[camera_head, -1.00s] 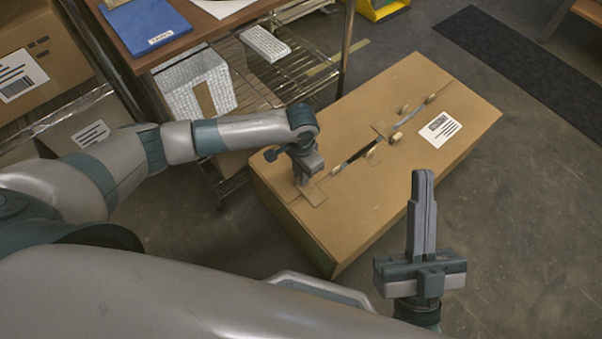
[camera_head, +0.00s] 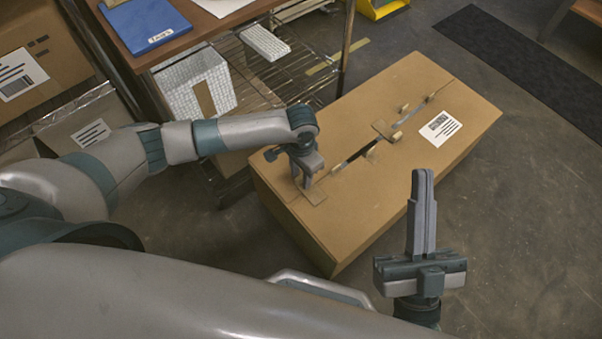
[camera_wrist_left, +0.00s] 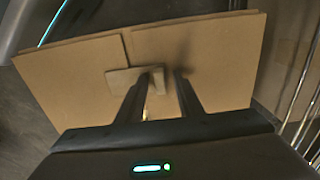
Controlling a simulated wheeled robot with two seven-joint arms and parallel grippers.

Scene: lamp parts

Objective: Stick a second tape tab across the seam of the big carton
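The big carton (camera_head: 400,180) lies on the floor, with a lengthwise seam (camera_head: 355,157) on top showing a dark gap in places. A tan tape tab (camera_head: 314,195) lies at the seam's near end. Another tan tab (camera_head: 385,129) sits across the seam near its middle. My left gripper (camera_head: 302,184) is just above the near tab; its fingers are apart. In the left wrist view the fingers (camera_wrist_left: 166,74) are open, with the tab (camera_wrist_left: 122,79) beside the left fingertip; contact is unclear. My right gripper (camera_head: 423,173) points up in front of the carton, fingers together, nothing visible between them.
Several small tan pieces (camera_head: 430,97) stand along the seam. A white label (camera_head: 440,128) is on the carton. A wire-shelf table with a blue folder (camera_head: 146,25) stands at the left rear. Floor at the right is clear beside a dark mat (camera_head: 530,65).

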